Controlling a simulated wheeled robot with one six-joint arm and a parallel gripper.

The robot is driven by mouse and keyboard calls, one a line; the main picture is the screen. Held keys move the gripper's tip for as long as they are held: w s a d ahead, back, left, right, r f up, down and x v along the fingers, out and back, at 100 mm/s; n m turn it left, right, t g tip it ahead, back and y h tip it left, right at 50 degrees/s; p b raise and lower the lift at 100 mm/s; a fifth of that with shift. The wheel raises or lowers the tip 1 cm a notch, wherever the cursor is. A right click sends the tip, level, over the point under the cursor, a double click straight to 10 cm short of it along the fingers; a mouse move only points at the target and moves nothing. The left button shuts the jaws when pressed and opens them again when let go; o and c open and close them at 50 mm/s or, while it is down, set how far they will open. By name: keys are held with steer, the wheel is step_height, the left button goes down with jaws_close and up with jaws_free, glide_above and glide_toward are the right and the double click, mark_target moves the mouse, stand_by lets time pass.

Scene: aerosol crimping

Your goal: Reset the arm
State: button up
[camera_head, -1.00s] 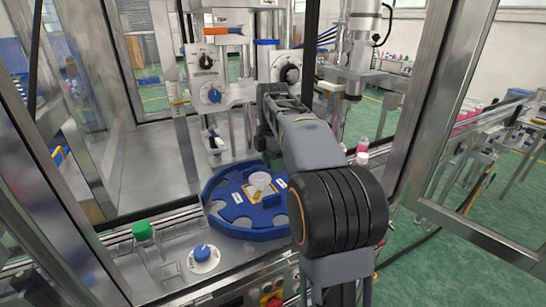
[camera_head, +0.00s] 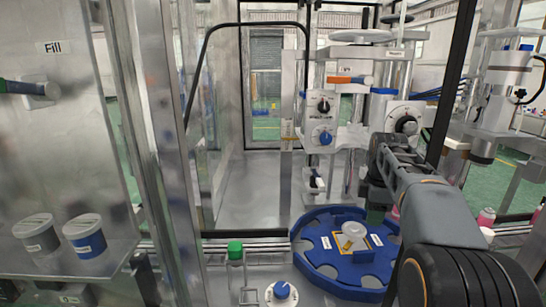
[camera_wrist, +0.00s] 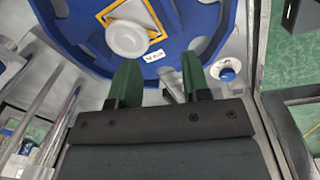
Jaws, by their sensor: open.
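My arm reaches in from the lower right of the head view. My gripper (camera_head: 376,200) hangs at its far end, above the right side of a blue round turntable (camera_head: 318,272). In the wrist view my gripper (camera_wrist: 158,68) shows two green fingers spread apart with nothing between them. The blue turntable (camera_wrist: 195,25) lies beyond the fingertips. A white round piece (camera_wrist: 126,38) sits on it inside a yellow square outline, ahead of the left finger. The same white piece (camera_head: 354,230) shows at the turntable's middle in the head view.
The crimping machine's head with a blue knob (camera_head: 322,137) stands behind the turntable. Two cups (camera_head: 84,235) sit on a shelf at far left. Metal frame posts (camera_head: 165,130) enclose the station.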

steer(key=f+m, duration=0.1)
steer(key=m, duration=0.1)
steer(key=s+f+m, duration=0.1)
steer(key=f+m, duration=0.1)
steer(key=a+f+m, duration=0.1)
steer(key=f, duration=0.1)
steer(key=shift+s+m, duration=0.15)
steer(key=shift+m, duration=0.25)
steer(key=s+f+m, duration=0.1)
steer(key=s+a+m, duration=0.1)
steer(key=shift+s+a+f+m+t, duration=0.1)
steer(key=shift+a+f+m+t, duration=0.2)
steer(key=shift+f+m, duration=0.1)
steer(key=s+a+f+m, duration=0.1)
steer(key=s+a+m, duration=0.1)
steer(key=s, duration=0.1)
steer(key=s+a+f+m, duration=0.1)
steer(key=s+f+m, duration=0.1)
steer(key=s+a+f+m+t, duration=0.1)
steer(key=s+a+m, duration=0.1)
steer(key=s, duration=0.1)
steer(key=shift+s+a+f, duration=0.35)
steer(key=shift+f, duration=0.05)
steer(key=s+a+f+t, duration=0.1)
steer(key=s+a, duration=0.3)
steer(key=s, duration=0.3)
